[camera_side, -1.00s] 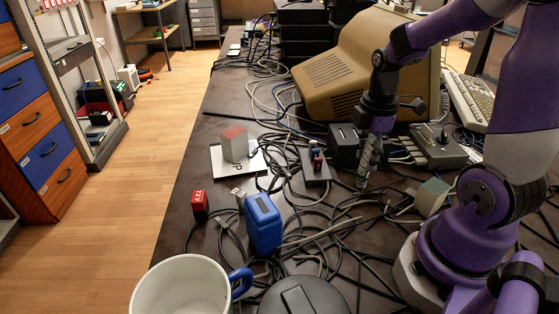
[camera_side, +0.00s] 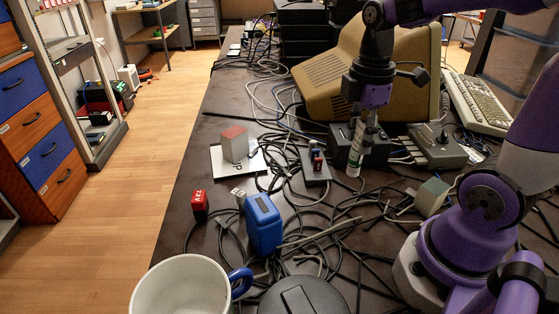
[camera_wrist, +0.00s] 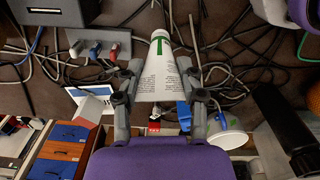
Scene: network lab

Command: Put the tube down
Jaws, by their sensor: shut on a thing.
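The tube (camera_side: 356,152) is white with green print and hangs nearly upright below my gripper (camera_side: 367,122) in the side view. In the wrist view the tube (camera_wrist: 161,68) lies between the two fingers of my gripper (camera_wrist: 161,76), which is shut on it. Its narrow green-banded end points away from my gripper. Its lower end shows in front of the small black box (camera_side: 343,150). I cannot tell for certain whether it touches the table, but it appears to be above it.
Dark cables cover much of the table (camera_side: 222,135). A white card (camera_side: 226,164) lies under a grey-red block (camera_side: 234,147).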

